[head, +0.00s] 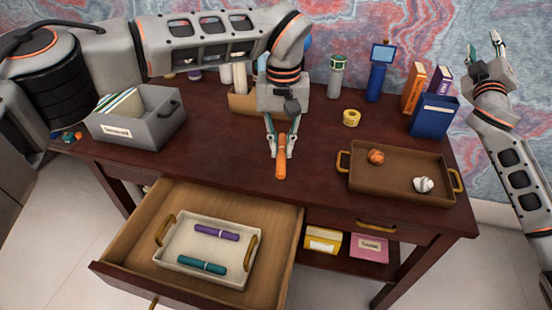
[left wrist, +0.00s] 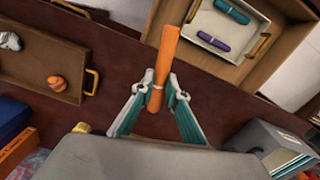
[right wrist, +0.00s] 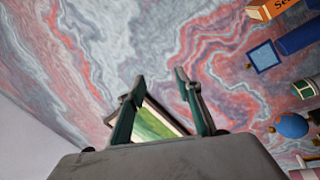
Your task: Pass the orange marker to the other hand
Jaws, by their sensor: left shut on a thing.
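The orange marker (head: 280,171) is held upright-looking in the head view, above the middle of the dark desk near its front edge. My left gripper (head: 282,147) is shut on it. In the left wrist view the marker (left wrist: 167,50) sits between the fingertips (left wrist: 158,88), with a long part sticking out beyond them. My right gripper (head: 496,42) is raised at the far right, well away from the marker, fingers pointing up. In the right wrist view its fingers (right wrist: 157,85) are spread apart, with no marker between them.
An open drawer (head: 285,215) holds a cream tray (head: 185,270) with purple and teal markers. A grey file box (head: 150,130), yellow tape (head: 351,117) and blue bin (head: 433,118) stand on the desk.

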